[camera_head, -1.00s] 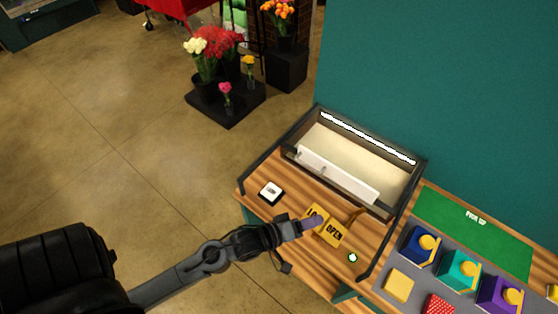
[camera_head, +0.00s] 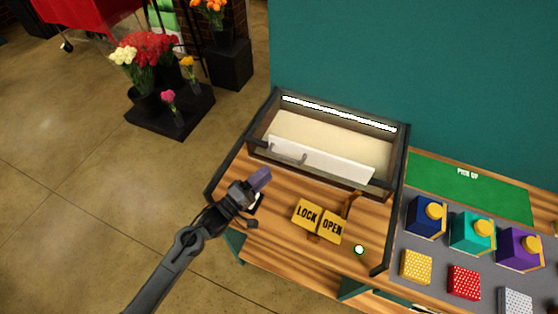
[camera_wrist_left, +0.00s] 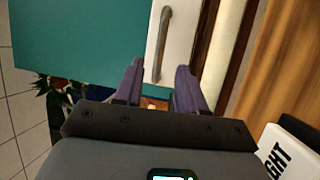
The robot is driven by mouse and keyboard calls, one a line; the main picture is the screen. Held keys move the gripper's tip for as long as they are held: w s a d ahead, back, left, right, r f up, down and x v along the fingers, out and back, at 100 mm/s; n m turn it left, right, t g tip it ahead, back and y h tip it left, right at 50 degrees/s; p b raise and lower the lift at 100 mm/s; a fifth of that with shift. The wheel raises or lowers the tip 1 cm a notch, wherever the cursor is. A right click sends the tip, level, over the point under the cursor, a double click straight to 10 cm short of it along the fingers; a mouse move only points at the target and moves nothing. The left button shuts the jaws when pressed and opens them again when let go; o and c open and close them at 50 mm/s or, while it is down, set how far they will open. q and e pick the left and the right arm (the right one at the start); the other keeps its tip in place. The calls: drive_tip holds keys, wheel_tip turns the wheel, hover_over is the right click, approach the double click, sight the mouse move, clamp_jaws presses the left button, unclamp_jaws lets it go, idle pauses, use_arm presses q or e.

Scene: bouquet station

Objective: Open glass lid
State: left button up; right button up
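The display case (camera_head: 325,150) stands on the wooden counter, with dark frame bars at its sides and a lit strip along its back. Clear glass is hard to make out, and I cannot tell the lid's edges. A white front panel (camera_head: 340,162) carries a grey handle (camera_head: 300,158), also seen in the left wrist view (camera_wrist_left: 160,45). My left gripper (camera_head: 262,178) is in front of the case's left part, below the handle. In the wrist view its purple fingers (camera_wrist_left: 160,88) are apart and empty, with the handle ahead between them. The right gripper is not in view.
Yellow LOCK (camera_head: 307,214) and OPEN (camera_head: 331,228) plates lie on the counter beside a brown lever (camera_head: 350,204). A white switch marked "GHT" (camera_wrist_left: 290,150) is close at the wrist view's right. Coloured boxes (camera_head: 472,232) and a green pad (camera_head: 468,185) are to the right.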

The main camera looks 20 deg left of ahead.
use_arm(q)
drive_tip(key=x, duration=0.7)
drive_tip(key=shift+d, duration=0.15)
drive_tip(key=shift+c, duration=0.2)
clamp_jaws()
